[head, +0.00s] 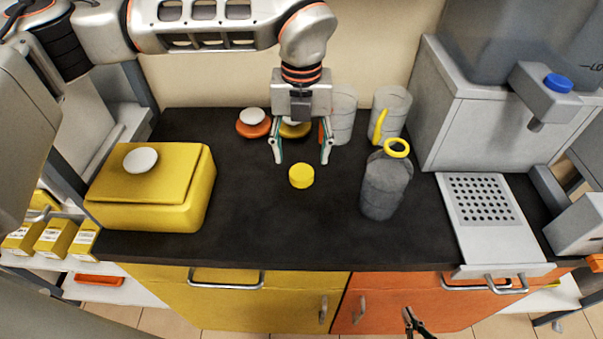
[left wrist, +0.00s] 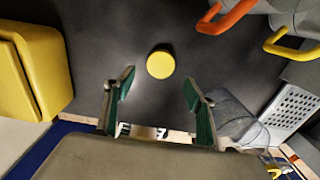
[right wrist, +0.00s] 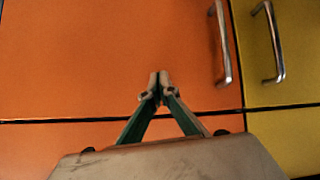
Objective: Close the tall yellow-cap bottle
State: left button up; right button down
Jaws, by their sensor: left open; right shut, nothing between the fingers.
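A small round yellow cap (head: 301,176) lies on the dark worktop (head: 260,225); it also shows in the left wrist view (left wrist: 160,64). The tall grey translucent bottle (head: 385,188) stands upright to its right, with a yellow ring at its open neck. Part of what looks like this bottle shows beside a finger in the left wrist view (left wrist: 234,120). My left gripper (head: 302,160) points down, open and empty, above and slightly behind the cap. In the left wrist view the cap appears just beyond the fingertips. My right gripper (right wrist: 154,82) is shut and empty, low before the orange cabinet.
Two clear jugs, one with a yellow handle (head: 379,126), stand behind the bottle. A yellow box (head: 150,205) is at left, and small orange and yellow items with white tops sit at the back. A grey machine with a perforated tray (head: 451,225) stands at right. The front middle worktop is clear.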

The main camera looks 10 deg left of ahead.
aim_at(302, 174)
pick_arm(q)
jog(key=shift+f, duration=0.3)
jog(key=shift+f, duration=2.65)
jog(key=shift+c, duration=0.3)
jog(key=c, duration=0.8)
